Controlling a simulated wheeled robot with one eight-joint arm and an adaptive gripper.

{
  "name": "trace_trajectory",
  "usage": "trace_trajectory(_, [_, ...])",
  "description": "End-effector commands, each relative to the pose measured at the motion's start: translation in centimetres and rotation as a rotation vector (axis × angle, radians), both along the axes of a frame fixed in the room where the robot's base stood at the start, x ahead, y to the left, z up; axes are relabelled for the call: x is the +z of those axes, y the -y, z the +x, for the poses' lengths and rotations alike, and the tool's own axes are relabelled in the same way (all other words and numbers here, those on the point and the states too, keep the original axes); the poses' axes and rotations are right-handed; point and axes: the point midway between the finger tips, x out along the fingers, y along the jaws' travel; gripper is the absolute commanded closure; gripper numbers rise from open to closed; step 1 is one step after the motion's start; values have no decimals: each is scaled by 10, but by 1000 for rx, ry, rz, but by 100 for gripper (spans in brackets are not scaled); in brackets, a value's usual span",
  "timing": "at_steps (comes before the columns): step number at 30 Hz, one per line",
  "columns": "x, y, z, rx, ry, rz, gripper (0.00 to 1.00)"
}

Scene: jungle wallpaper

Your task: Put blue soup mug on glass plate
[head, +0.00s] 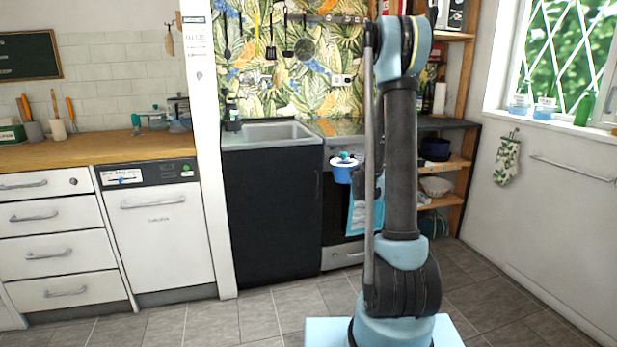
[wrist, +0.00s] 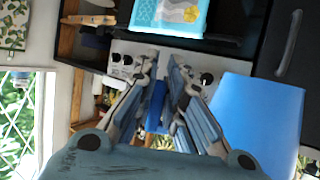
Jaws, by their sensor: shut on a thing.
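The blue soup mug (wrist: 262,118) shows large at the right of the wrist view. My gripper (wrist: 160,88) has its two fingers closed on a narrow blue part beside the mug's body, which looks like its handle. In the head view the mug (head: 342,173) hangs in the air in front of the stove, left of my arm, with a pale rim and something small and teal at its top. My gripper is mostly hidden behind my arm there. I cannot make out the glass plate in either view.
A wooden counter (head: 95,150) at left bears utensil holders and a scale-like thing (head: 160,118). A dark cabinet with a sink (head: 268,133) stands in the middle. A blue towel (head: 358,218) hangs on the stove. Shelves (head: 450,165) and a window sill stand at right. The near floor at left is clear.

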Motion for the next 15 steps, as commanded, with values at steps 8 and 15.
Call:
trace_trajectory(8, [-1, -25, 1, 1, -3, 0, 100])
trace_trajectory(15, [0, -53, 1, 0, -1, 1, 100])
